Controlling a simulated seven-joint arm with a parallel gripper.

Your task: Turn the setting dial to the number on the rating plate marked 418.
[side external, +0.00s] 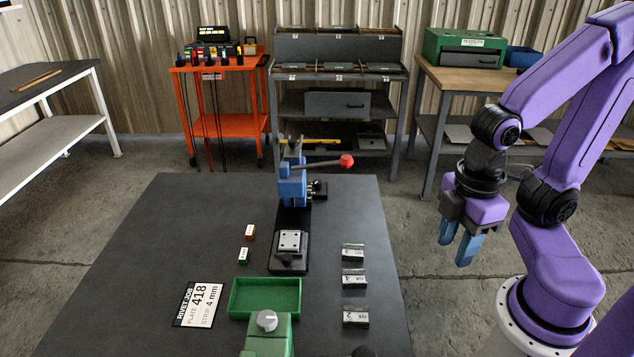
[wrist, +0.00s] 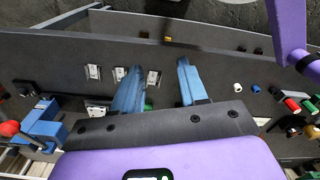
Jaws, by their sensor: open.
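The setting dial (side external: 267,320) is a round grey knob on top of a green housing (side external: 266,343) at the front edge of the table. Its setting and any numbers around it are too small to read. Several small labelled pieces, one of them a plate (side external: 354,279), stand in a column on the right; their small print is not clear. A white card (side external: 199,304) at front left reads "PLATE 418, STRIP 4 mm". My gripper (side external: 458,250) hangs open and empty right of the table, away from the dial. Its blue fingers show apart in the wrist view (wrist: 158,78).
A green tray (side external: 265,298) lies behind the dial. A blue press (side external: 292,190) with a red-knobbed lever (side external: 346,161) stands at the back middle.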

